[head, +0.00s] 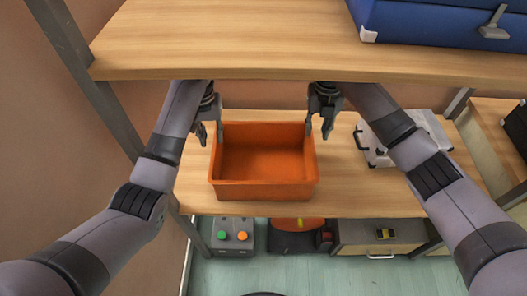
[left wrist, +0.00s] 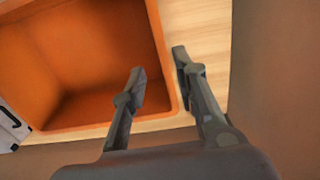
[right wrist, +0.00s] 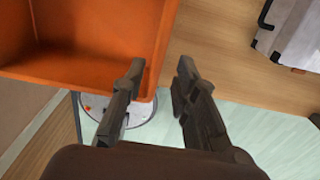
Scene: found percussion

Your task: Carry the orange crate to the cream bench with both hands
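The empty orange crate (head: 263,190) sits upright on a wooden shelf (head: 345,195), under a higher shelf board. My left gripper (head: 211,140) is at the crate's left wall, one finger inside and one outside. In the left wrist view its fingers (left wrist: 158,62) are apart, with the crate rim (left wrist: 172,75) between them. My right gripper (head: 317,135) is at the right wall in the same way. In the right wrist view its fingers (right wrist: 161,65) are apart, straddling the crate wall (right wrist: 60,40). I cannot identify a cream bench.
The upper shelf board (head: 250,40) overhangs the crate and bears a blue case (head: 440,22). A silver case (head: 375,150) lies right of the crate. Below stand a grey box with green and orange buttons (head: 232,237) and a drawer unit (head: 365,238). Grey posts flank the shelf.

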